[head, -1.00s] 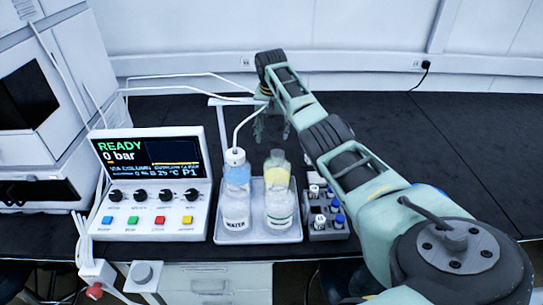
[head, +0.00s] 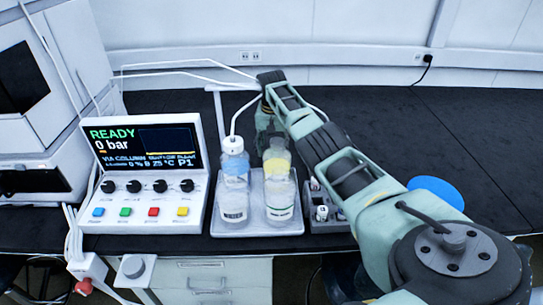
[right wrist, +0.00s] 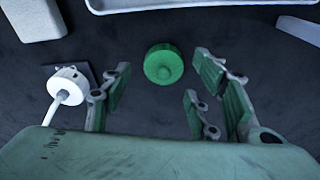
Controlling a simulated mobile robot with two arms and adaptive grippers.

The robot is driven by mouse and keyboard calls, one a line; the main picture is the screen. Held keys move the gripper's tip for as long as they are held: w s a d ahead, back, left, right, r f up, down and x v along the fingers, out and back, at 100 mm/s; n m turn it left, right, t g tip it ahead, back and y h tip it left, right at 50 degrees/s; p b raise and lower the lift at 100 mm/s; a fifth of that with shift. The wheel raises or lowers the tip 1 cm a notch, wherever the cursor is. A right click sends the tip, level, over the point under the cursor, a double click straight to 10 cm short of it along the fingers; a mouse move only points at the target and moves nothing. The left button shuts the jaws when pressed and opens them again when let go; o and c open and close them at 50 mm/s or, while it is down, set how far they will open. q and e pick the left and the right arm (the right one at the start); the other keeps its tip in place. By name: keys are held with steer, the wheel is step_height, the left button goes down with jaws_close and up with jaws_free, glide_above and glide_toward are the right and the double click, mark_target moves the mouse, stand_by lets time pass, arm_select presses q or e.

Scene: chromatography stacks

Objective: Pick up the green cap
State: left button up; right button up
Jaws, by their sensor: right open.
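The green cap (right wrist: 164,65) is a round, ridged disc lying on the dark bench in the right wrist view. My right gripper (right wrist: 157,86) is open, with fingers to the left and right of the cap, which lies near the fingertips. Nothing is between the fingers' pads and no touch shows. In the head view my right gripper (head: 264,122) is behind the bottles, partly hidden by them and by my arm. The cap cannot be made out there. My left gripper is not in view.
A tray (head: 252,224) holds two bottles (head: 235,185). A vial rack (head: 322,222) is partly behind my arm. A control box (head: 143,180) stands left. In the right wrist view, a white fitting with a tube (right wrist: 66,84) lies left of the gripper. The bench's right side is mostly clear.

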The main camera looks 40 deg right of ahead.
steer(key=shift+w+f+b, duration=0.1)
steer(key=shift+f+b, duration=0.3)
steer(key=shift+f, duration=0.95)
steer(key=shift+d, duration=0.1)
steer(key=shift+c, duration=0.3)
steer(key=c, duration=0.9)
steer(key=shift+r, duration=0.1)
